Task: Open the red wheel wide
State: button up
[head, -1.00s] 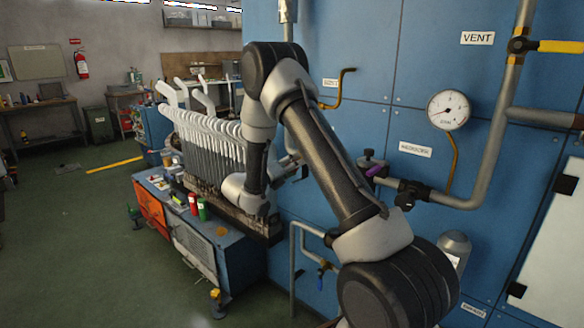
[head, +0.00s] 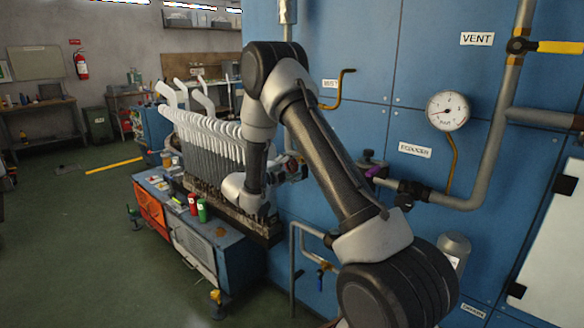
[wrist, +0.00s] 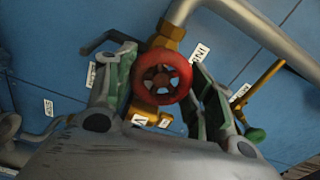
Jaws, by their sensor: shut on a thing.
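The red wheel (wrist: 163,78) is a round spoked handwheel on a brass valve body, centred in the wrist view. My gripper (wrist: 162,70) has one green-padded finger on each side of the wheel and is shut on its rim. In the head view my gripper (head: 293,171) is by the blue panel, largely hidden behind my own arm. The wheel cannot be made out clearly in the head view.
A grey pipe (wrist: 246,22) runs from the valve to the upper right. A brass lever with a green knob (wrist: 255,134) is close to the right finger. A pressure gauge (head: 448,111) and a VENT label (head: 477,38) are on the blue panel. A rack of white forms (head: 208,135) stands left.

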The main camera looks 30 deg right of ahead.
jog(key=shift+f+n, duration=0.15)
jog(key=shift+n, duration=0.35)
jog(key=o, duration=1)
jog(key=shift+o, duration=0.2)
jog(key=v, duration=1.2)
